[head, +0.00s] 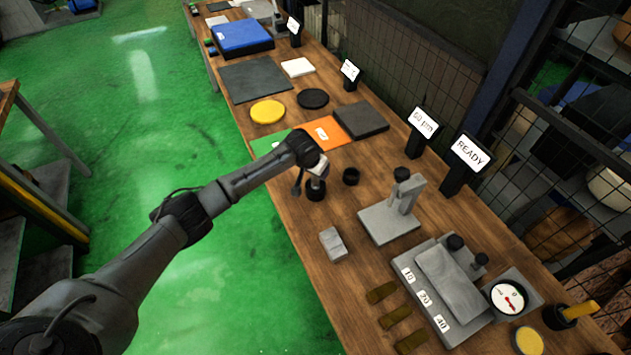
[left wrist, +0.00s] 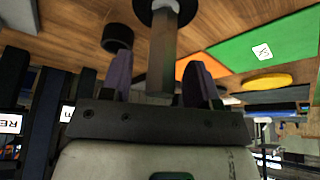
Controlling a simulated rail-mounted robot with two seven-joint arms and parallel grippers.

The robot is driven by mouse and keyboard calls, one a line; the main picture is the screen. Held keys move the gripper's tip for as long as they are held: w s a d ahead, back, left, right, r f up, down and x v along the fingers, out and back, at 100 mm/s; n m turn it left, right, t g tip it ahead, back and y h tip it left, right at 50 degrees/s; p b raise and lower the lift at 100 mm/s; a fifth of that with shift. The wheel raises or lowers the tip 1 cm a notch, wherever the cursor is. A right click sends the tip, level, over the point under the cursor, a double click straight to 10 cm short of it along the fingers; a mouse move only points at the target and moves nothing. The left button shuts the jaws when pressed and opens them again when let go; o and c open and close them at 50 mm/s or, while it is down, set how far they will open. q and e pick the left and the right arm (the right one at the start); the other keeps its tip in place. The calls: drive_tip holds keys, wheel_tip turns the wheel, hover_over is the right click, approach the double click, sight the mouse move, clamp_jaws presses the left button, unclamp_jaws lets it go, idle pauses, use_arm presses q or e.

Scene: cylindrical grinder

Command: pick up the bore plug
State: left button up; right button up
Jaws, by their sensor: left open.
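What looks like the bore plug, a grey stem in a round black base, stands on the wooden bench under my left gripper. Its black base (head: 316,193) shows in the head view, while the gripper hides most of the upper part. In the left wrist view its grey stem (left wrist: 163,55) stands between the two fingers of my left gripper (left wrist: 160,82), closer to neither clearly. The fingers are apart, with gaps beside the stem. My left gripper (head: 317,172) comes down over it from the left in the head view. My right gripper is not in view.
A small black ring (head: 351,176) stands close to the right. A grey block (head: 333,244) lies nearer, and a grey stand (head: 390,222) is to the right. Orange (head: 318,135) and green mats lie behind the gripper. Bare wood lies around the plug's base.

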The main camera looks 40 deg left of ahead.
use_arm(q)
clamp_jaws()
idle(0.4)
drive_tip(key=shift+r, duration=0.1)
